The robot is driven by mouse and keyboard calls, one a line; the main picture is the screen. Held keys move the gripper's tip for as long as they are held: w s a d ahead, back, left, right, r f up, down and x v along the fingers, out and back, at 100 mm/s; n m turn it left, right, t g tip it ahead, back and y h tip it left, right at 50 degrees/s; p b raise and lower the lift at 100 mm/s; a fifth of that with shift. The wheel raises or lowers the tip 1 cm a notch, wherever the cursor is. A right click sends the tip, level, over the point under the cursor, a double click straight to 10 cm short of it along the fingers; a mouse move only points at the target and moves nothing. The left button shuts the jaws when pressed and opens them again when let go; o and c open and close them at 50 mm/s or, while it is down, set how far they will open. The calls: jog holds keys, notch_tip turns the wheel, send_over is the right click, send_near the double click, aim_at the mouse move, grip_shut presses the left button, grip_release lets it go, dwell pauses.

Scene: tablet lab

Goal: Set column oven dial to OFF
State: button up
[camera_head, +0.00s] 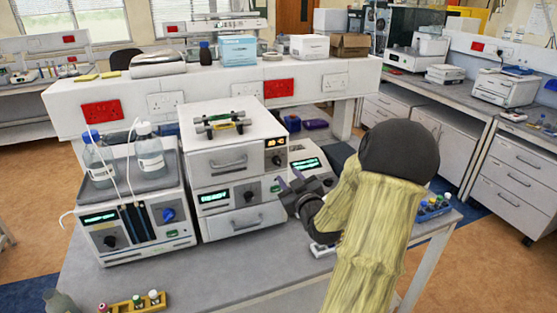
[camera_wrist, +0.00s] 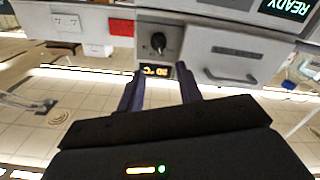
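The column oven (camera_head: 222,160) is the white upper unit of the middle stack, with a grey handle and an amber display (camera_head: 275,142). Its dark round dial (camera_head: 277,160) sits just below the display. In the wrist view, which is upside down, the dial (camera_wrist: 158,43) shows above the amber display (camera_wrist: 156,71); its exact setting is too small to read. My gripper (camera_head: 292,182) is to the right of the stack's front. In the wrist view my gripper (camera_wrist: 160,70) has its two purple fingers apart, pointing at the display and dial, with nothing between them.
Below the oven is a unit with a green READY display (camera_head: 215,197) and its own knob. Left is an instrument (camera_head: 135,225) carrying bottles. A vial rack (camera_head: 137,302) is at the bench front. A small-bottle tray (camera_head: 433,207) is at the right.

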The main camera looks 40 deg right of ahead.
aim_at(278, 162)
jog(key=p+x, duration=0.2)
jog(key=x, duration=0.7)
jog(key=shift+p, duration=0.4)
jog(key=shift+f, duration=0.1)
jog(key=c, duration=0.7)
